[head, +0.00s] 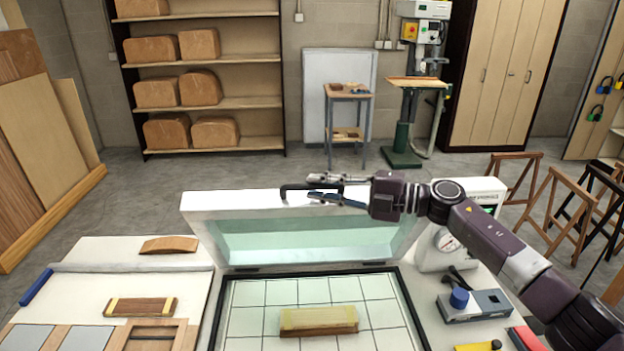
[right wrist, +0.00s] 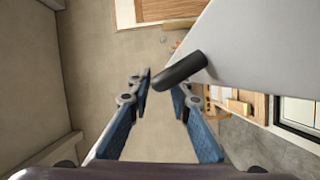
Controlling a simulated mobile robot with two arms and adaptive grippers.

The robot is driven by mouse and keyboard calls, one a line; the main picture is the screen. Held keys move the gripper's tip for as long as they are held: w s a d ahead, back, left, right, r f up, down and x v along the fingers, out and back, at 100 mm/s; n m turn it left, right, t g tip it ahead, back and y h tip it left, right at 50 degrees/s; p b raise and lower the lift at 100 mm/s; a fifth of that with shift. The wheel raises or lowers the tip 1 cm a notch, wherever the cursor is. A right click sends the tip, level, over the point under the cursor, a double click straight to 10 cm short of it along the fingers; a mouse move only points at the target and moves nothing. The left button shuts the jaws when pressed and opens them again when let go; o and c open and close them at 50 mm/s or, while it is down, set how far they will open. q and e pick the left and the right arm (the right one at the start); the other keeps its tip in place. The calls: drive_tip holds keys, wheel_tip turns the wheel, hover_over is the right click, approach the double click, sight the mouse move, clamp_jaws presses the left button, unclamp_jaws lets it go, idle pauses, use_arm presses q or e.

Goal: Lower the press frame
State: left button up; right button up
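The press frame (head: 190,203) stands raised on the far side of the press bed (head: 215,320), with a pale green translucent sheet in it. A black handle (head: 290,188) sits on its top edge. My right gripper (head: 312,187) is at this handle, its fingers open. In the right wrist view the handle (right wrist: 180,70) lies just beyond the open fingertips (right wrist: 160,85), nearer the right finger; I see no grip on it. A brown wooden piece with a pale layer on top (head: 318,320) lies on the gridded bed. My left gripper is not in view.
A white control unit with a gauge (head: 440,250) stands right of the frame. A grey box with a blue knob (head: 475,305) is on the right side. A wooden block (head: 140,307) and a curved piece (head: 168,244) lie on the left table.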

drive_tip(key=shift+w+a+r, duration=0.1)
drive_tip(key=shift+w+a, duration=0.15)
drive_tip(key=shift+a, duration=0.35)
drive_tip(key=shift+w+a, duration=0.1)
drive_tip(key=shift+a, duration=0.15)
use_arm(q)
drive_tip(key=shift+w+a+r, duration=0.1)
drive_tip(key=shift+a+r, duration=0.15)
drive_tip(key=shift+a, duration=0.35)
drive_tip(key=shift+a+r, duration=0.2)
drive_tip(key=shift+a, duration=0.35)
use_arm(e)
drive_tip(key=shift+d, duration=0.1)
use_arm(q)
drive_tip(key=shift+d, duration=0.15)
use_arm(e)
drive_tip(key=shift+c, duration=0.5)
clamp_jaws()
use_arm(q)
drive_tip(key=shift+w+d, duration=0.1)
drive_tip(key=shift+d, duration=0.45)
use_arm(e)
drive_tip(key=shift+f, duration=0.2)
